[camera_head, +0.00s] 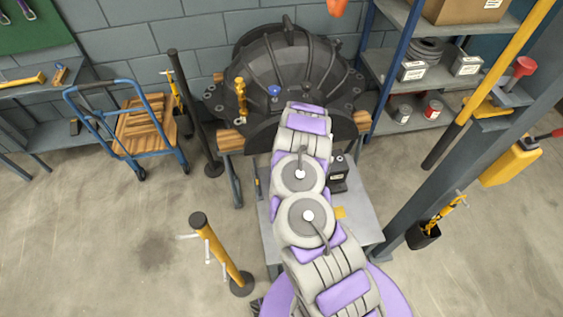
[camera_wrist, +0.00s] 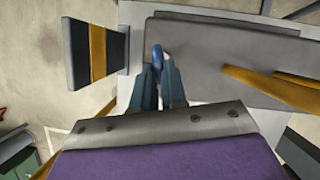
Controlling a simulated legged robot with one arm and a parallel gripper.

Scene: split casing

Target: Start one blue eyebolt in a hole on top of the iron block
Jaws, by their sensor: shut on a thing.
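A blue eyebolt (camera_wrist: 157,56) stands between the fingertips of my gripper (camera_wrist: 160,82) in the wrist view. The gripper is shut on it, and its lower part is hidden. In the head view my arm hides the gripper. A blue-topped piece (camera_head: 274,90) shows on the front of the big dark ribbed casing (camera_head: 285,62); I cannot tell whether it is the held eyebolt. A small dark block (camera_head: 338,180) sits on the grey table (camera_head: 358,205), right of my arm. I cannot tell which piece is the iron block, and no hole is clear.
A yellow fitting (camera_head: 240,98) stands on the casing's left. A blue cart (camera_head: 135,130) and a dark post (camera_head: 194,110) are at left. A yellow post (camera_head: 222,250) stands front left, and shelves (camera_head: 430,80) stand back right. Open floor lies at left.

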